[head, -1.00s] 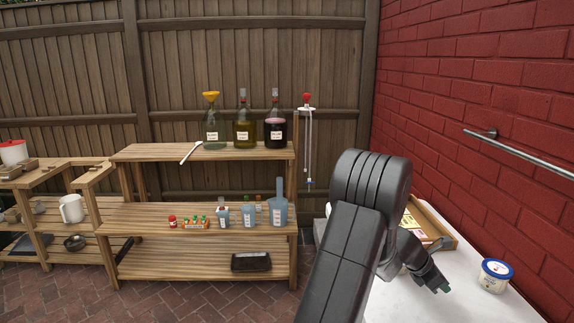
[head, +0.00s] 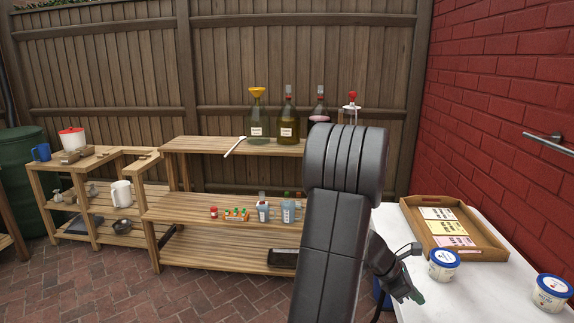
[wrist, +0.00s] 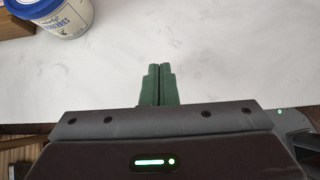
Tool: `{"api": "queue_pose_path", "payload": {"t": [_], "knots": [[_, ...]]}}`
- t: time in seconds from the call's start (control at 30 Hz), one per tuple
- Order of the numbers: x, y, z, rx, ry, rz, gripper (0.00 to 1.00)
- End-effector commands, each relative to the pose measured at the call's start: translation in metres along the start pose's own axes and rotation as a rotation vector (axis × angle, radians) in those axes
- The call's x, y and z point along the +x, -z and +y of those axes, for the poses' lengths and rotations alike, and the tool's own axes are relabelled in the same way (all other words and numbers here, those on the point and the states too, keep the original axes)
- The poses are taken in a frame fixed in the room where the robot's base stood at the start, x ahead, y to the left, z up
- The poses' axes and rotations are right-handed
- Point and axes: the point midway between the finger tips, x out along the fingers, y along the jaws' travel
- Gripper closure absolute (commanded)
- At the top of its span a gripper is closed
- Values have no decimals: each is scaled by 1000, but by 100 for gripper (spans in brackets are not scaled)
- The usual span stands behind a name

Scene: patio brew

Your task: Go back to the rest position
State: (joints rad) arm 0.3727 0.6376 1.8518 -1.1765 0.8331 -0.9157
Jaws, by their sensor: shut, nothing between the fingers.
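My gripper (head: 417,297) hangs at the left edge of the white table (head: 388,217), left of the nearer tubs, with nothing in it. In the wrist view its two green fingertips (wrist: 159,69) are pressed together over the bare white tabletop (wrist: 230,60). My raised arm fills the middle of the head view and hides part of the shelf behind it.
Two white tubs with blue lids, one nearer my gripper (head: 444,264) and one at right (head: 551,293), stand on the table. A wooden tray (head: 488,250) holds cards. Bottles, including a yellow-funnel one (head: 257,122), line the shelf (head: 190,147). A metal rail (head: 560,146) juts from the brick wall.

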Motion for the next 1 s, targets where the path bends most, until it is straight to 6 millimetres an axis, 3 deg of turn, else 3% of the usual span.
{"api": "queue_pose_path", "payload": {"t": [0.1, 0.4, 0.6, 1.0], "knots": [[-28, -2, 2, 1, -6, -2, 100], [-78, -1, 1, 0, -4, -1, 100], [-91, -1, 0, -1, -2, -1, 100], [-93, 0, 0, 0, -1, 0, 100]]}}
